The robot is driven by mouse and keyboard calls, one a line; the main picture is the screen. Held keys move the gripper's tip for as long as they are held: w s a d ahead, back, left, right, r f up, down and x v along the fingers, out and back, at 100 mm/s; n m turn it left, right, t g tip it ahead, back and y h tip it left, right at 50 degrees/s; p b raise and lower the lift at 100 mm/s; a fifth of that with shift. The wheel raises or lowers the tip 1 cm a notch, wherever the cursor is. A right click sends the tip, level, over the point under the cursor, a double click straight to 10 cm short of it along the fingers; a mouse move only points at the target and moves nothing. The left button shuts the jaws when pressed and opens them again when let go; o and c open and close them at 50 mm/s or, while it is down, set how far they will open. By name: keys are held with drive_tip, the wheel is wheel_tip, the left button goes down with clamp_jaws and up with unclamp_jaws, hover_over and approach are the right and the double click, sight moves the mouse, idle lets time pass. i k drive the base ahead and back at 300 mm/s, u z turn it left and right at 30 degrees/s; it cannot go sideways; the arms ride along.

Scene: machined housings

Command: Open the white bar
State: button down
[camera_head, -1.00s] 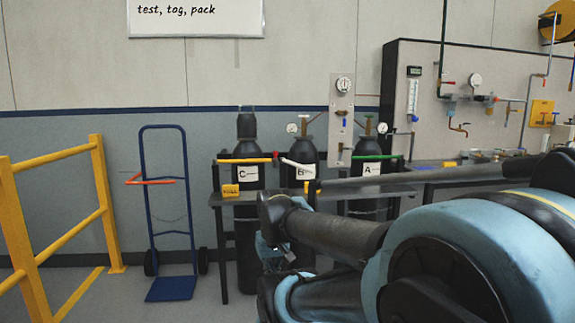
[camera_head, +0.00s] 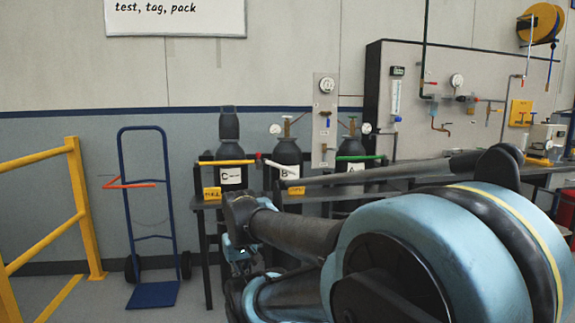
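The white bar (camera_head: 281,167) is a short rod in front of the black cylinder B (camera_head: 287,152). It slants down to the right from beside a small red piece (camera_head: 259,156) at the end of the yellow bar (camera_head: 233,162). A green bar (camera_head: 362,157) crosses in front of cylinder A. My gripper (camera_head: 240,252) is low in the picture, below and left of the white bar, and appears apart from it. My arm links largely hide the gripper, and its fingers cannot be made out.
A dark bench frame (camera_head: 207,262) stands around the cylinders, with yellow tags (camera_head: 212,193) on its edge. A blue hand truck (camera_head: 150,220) and yellow railing (camera_head: 85,210) stand left. A gauge panel (camera_head: 400,100) is at the right. Some floor is clear beside the hand truck.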

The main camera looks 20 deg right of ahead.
sight(266, 162)
drive_tip(key=i, duration=0.9)
